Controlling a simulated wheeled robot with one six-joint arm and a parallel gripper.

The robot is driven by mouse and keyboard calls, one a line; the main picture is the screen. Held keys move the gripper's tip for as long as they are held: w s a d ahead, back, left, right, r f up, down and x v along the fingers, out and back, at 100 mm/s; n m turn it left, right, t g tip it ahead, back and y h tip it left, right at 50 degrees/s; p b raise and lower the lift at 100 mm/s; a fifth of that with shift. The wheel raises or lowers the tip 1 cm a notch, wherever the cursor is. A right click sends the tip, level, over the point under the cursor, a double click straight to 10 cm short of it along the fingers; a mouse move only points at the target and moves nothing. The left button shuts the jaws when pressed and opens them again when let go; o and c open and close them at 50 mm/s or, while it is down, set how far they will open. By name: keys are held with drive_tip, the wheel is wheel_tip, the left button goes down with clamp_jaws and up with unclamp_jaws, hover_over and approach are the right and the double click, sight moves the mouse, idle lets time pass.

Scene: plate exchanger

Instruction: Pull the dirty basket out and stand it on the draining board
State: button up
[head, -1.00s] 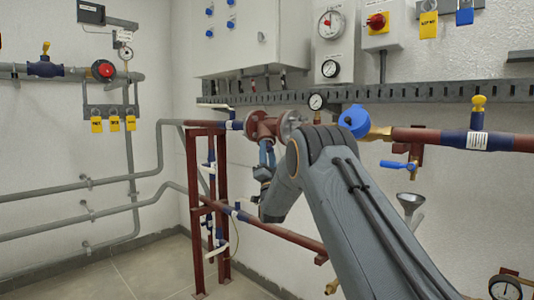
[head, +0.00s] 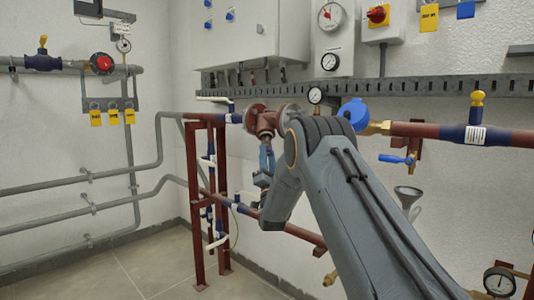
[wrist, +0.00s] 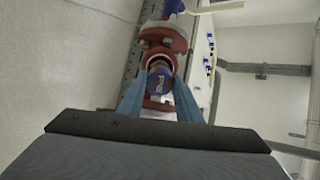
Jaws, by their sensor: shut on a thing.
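My gripper (wrist: 160,92) is shut on a round dark-blue piece with white lettering, apparently the end of the dirty basket (wrist: 160,83). Its blue fingers sit on either side of this piece. The piece is at the open mouth of a red-brown flanged pipe body (wrist: 163,42); how far it is out of the mouth cannot be told. In the head view my gripper (head: 267,157) is just below the pipe body (head: 264,123), and the basket is hidden there. I cannot make out a draining board in either view.
A red-brown pipe stand (head: 191,205) is left of my gripper, with a low pipe running to the right. A funnel (head: 408,194) and a blue-handled valve (head: 396,159) are further right. The floor (head: 130,275) at front left is clear.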

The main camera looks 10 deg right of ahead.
drive_tip(key=shift+s+f, duration=0.15)
idle(0.3)
drive_tip(key=shift+v, duration=1.2)
drive_tip(key=shift+p+v, duration=0.5)
drive_tip(key=shift+v, duration=2)
drive_tip(key=s+r+p, duration=0.3)
drive_tip(key=r+p, duration=0.8)
drive_tip(key=s+r+p, duration=0.3)
drive_tip(key=r+p, duration=0.7)
drive_tip(key=s+a+p, duration=0.1)
drive_tip(key=s+a, duration=0.6)
drive_tip(key=a, duration=0.2)
drive_tip(key=shift+a+r+p, duration=0.15)
drive_tip(key=shift+a+p, duration=0.25)
